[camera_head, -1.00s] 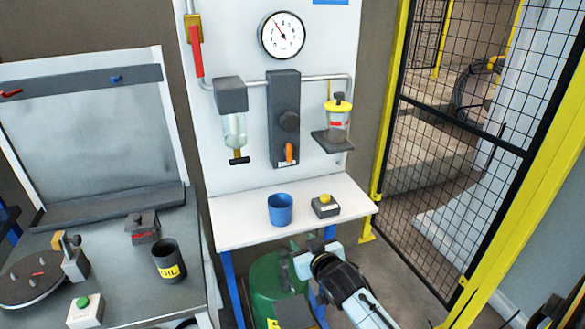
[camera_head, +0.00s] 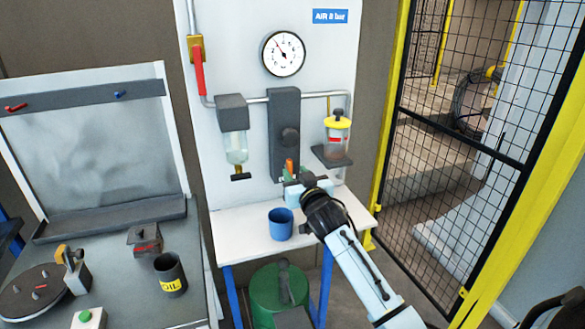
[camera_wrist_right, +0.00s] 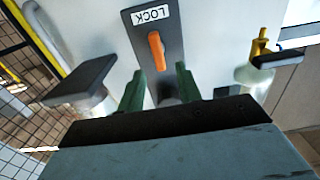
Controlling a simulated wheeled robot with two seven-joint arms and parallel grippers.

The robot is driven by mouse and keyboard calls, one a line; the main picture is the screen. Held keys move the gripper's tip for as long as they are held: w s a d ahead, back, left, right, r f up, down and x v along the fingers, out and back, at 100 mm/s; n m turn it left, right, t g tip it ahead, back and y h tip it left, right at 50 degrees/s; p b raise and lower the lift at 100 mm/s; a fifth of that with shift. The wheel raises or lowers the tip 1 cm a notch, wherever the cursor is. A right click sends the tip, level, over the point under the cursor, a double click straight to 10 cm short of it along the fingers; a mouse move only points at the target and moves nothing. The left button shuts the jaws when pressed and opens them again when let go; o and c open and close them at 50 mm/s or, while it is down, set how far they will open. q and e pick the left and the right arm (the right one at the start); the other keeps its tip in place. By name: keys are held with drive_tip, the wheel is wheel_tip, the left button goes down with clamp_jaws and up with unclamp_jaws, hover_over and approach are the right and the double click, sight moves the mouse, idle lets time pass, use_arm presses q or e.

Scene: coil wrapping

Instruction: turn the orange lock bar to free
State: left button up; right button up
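The orange lock bar (camera_head: 289,166) sits low on the dark upright block (camera_head: 284,115) on the white panel. In the right wrist view the orange bar (camera_wrist_right: 156,51) lies nearly along the block, slightly tilted, beside a LOCK label (camera_wrist_right: 151,15). My right gripper (camera_head: 293,172) is just in front of the bar in the head view. In the wrist view its two green fingers (camera_wrist_right: 159,80) are spread apart, with the bar beyond the tips and between their lines. The gripper is open and empty. My left gripper is not in view.
A clear bowl unit (camera_head: 234,130) and a yellow-topped jar (camera_head: 337,135) flank the block. A gauge (camera_head: 283,54) is above. Yellow-framed mesh fencing (camera_head: 450,140) stands at the right.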

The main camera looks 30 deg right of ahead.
sight(291, 166)
drive_tip(key=shift+x, duration=1.75)
clamp_jaws()
